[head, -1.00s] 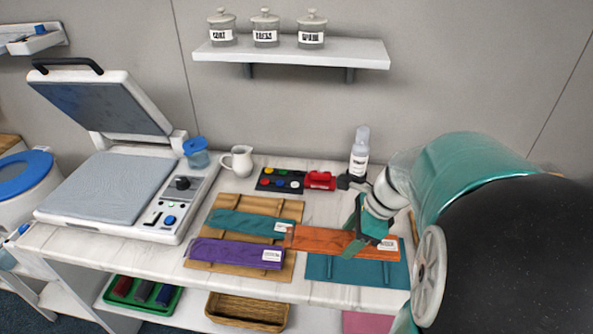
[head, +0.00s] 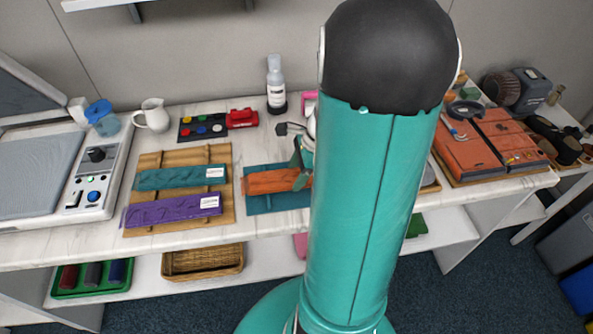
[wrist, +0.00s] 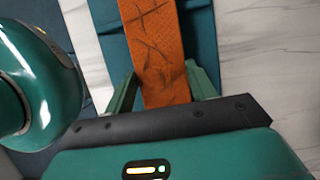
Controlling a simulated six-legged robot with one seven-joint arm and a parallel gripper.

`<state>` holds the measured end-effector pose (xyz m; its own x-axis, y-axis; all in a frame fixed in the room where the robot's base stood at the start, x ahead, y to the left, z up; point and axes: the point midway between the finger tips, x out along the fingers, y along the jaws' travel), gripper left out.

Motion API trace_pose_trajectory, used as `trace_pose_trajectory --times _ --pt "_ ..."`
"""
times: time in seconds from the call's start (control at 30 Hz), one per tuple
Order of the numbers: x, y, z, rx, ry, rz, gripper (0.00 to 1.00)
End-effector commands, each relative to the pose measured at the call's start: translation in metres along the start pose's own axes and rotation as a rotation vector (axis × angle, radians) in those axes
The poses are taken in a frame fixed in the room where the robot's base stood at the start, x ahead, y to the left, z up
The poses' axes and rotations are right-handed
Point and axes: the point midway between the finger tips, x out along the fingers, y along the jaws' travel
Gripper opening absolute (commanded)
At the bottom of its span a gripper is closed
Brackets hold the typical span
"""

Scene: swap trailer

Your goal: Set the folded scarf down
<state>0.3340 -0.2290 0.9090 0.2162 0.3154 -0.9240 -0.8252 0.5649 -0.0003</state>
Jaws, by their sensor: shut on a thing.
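The folded scarf is an orange strip (head: 268,182) over a flat teal mat (head: 263,207) on the marble table; my arm hides its right end. It shows creased in the wrist view (wrist: 155,50), with the mat (wrist: 205,45) on both sides. My gripper (head: 303,176) is shut on the orange scarf; in the wrist view its green fingers (wrist: 160,88) stand on either side of the strip. I cannot tell whether the scarf touches the mat. A teal scarf (head: 172,178) and a purple scarf (head: 160,212), both tagged, lie on a wooden board (head: 183,159).
Behind are a paint tray (head: 203,127), a red object (head: 242,118), a white jug (head: 153,115) and a bottle (head: 276,88). A heat press (head: 60,185) stands left. An orange case (head: 470,155) lies right. A narrow bare strip separates the board and mat.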

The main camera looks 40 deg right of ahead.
Motion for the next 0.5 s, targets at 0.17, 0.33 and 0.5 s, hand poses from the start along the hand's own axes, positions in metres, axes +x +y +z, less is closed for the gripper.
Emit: trace_pose_trajectory --times 0.17,0.33,0.5 --pt "0.0033 0.0 -0.0011 0.0 -0.001 0.001 0.32" --pt "0.0027 0.0 -0.0009 0.0 0.0 0.0 0.77" --pt "0.0027 0.0 -0.0009 0.0 0.0 0.0 0.77"
